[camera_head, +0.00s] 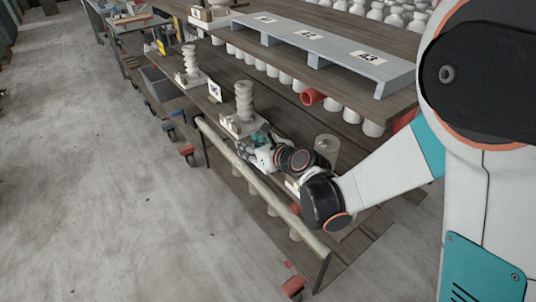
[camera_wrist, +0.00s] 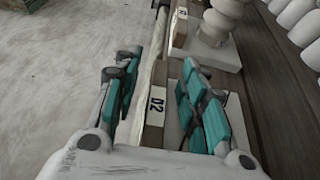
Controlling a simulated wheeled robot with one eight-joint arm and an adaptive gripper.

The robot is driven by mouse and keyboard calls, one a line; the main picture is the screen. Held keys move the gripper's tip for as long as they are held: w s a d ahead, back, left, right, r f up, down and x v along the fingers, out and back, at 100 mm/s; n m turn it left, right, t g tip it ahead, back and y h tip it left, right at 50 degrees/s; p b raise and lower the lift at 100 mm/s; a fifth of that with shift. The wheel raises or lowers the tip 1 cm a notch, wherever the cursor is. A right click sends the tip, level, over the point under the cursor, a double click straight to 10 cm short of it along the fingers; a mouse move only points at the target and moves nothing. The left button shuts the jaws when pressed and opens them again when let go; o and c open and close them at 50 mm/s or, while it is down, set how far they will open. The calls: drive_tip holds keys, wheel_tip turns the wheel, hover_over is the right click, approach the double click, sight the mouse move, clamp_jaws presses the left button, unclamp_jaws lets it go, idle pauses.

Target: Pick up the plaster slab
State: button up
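In the wrist view my gripper (camera_wrist: 153,72) is open, with its teal-padded fingers well apart. A pale, flat piece that looks like a plaster slab (camera_wrist: 176,130) lies between the fingers, beside a wooden block labelled D2 (camera_wrist: 152,136). The right finger hides part of it, and I cannot tell whether it touches. In the head view my gripper (camera_head: 252,146) is low over the shelf's front edge; the slab under it is hidden.
A pale rail (camera_head: 262,190) runs along the shelf's front edge. A clear cylinder (camera_head: 327,146) stands right of my gripper. A grey rack (camera_head: 330,46) sits on the upper shelf, above rows of white pots. The concrete floor (camera_head: 90,170) at left is open.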

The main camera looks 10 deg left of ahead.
clamp_jaws()
drive_tip(key=shift+r, duration=0.1)
